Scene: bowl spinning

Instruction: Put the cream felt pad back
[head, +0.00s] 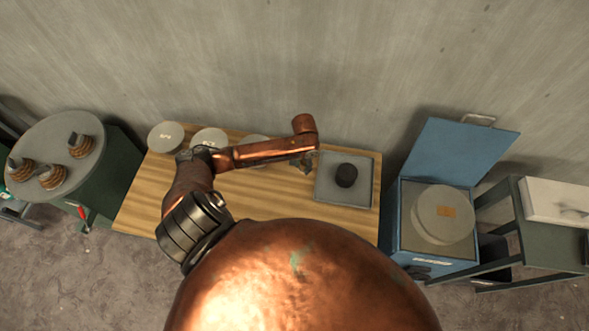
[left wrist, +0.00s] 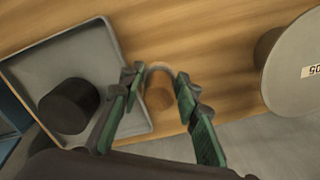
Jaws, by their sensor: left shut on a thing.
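My left gripper (head: 307,164) is above the wooden table, just left of the grey tray (head: 345,203). In the left wrist view its green-padded fingers (left wrist: 158,88) are shut on a small tan cylinder (left wrist: 159,92) with a pale, curved rim. This may be the cream felt pad; its colour is too dim to be sure. The fingers hide its sides, and I cannot tell if it touches the table. My right gripper is not in view.
Several grey discs (head: 166,136) stand along the table's back edge, partly behind my arm. At right is a blue box (head: 455,150) with its lid up and a grey disc (head: 440,229) on it. A round stand (head: 88,137) at left holds three rope-ringed pieces.

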